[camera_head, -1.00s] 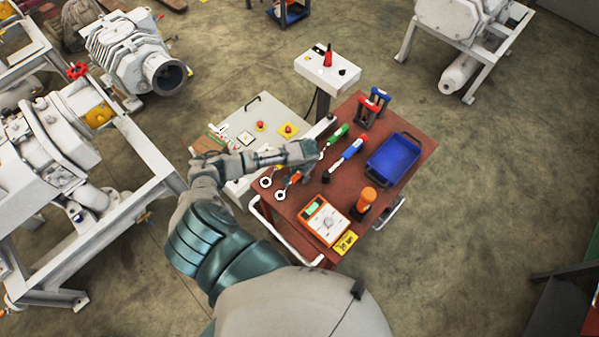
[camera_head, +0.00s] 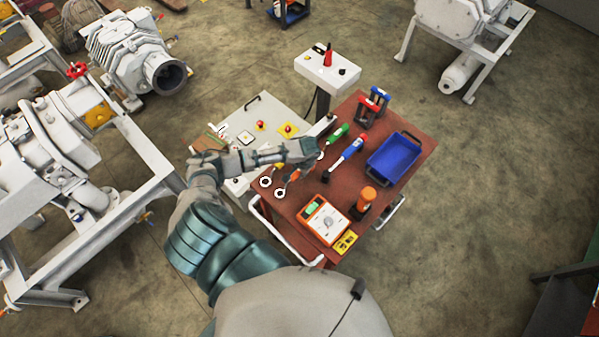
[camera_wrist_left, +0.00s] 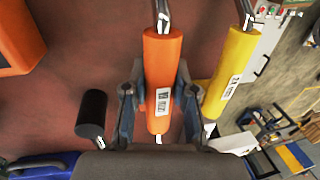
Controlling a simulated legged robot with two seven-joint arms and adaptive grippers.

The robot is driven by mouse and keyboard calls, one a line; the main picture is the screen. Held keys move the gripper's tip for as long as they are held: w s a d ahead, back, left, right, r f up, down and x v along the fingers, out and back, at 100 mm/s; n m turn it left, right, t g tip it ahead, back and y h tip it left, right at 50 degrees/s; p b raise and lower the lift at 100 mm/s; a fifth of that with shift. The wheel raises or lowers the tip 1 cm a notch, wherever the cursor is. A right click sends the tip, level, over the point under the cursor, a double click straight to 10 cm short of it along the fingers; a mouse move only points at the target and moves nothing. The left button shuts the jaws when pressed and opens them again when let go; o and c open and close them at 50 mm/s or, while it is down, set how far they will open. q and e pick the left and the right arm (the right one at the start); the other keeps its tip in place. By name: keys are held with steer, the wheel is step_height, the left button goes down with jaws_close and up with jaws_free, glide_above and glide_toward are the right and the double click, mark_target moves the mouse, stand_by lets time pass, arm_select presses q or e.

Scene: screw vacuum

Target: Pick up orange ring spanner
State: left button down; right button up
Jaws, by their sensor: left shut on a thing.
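The orange ring spanner (camera_head: 280,193) lies on the red-brown cart top, its open ring toward the cart's near left edge. Its thick orange handle (camera_wrist_left: 163,82), with a white barcode label, fills the middle of the left wrist view. My left gripper (camera_wrist_left: 160,72) has one finger on each side of this handle and is shut on it. In the head view my left gripper (camera_head: 306,160) reaches in from the left over the tools and hides part of the handle. My right gripper is not in view.
A yellow ring spanner (camera_wrist_left: 232,70) lies close beside the orange one, also at the left in the head view (camera_head: 265,182). A black cylindrical head (camera_wrist_left: 91,113) is on the other side. A blue tray (camera_head: 394,158) and an orange meter (camera_head: 324,220) share the cart.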

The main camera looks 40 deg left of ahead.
arm_select(q)
step_height(320, 180, up, 2)
steer(key=shift+r, duration=0.15)
steer(key=s+d, duration=0.2)
steer(key=s, duration=0.2)
steer(key=s+d+r+b, duration=0.1)
steer(key=s+d, duration=0.2)
steer(key=s, duration=0.2)
steer(key=s+d, duration=0.3)
steer(key=s, duration=0.1)
steer(key=shift+s+d+r+b, duration=0.25)
steer(key=shift+s+r+b, duration=0.05)
steer(key=shift+s+b, duration=0.05)
steer(key=shift+r+p, duration=1)
steer(key=shift+r, duration=1)
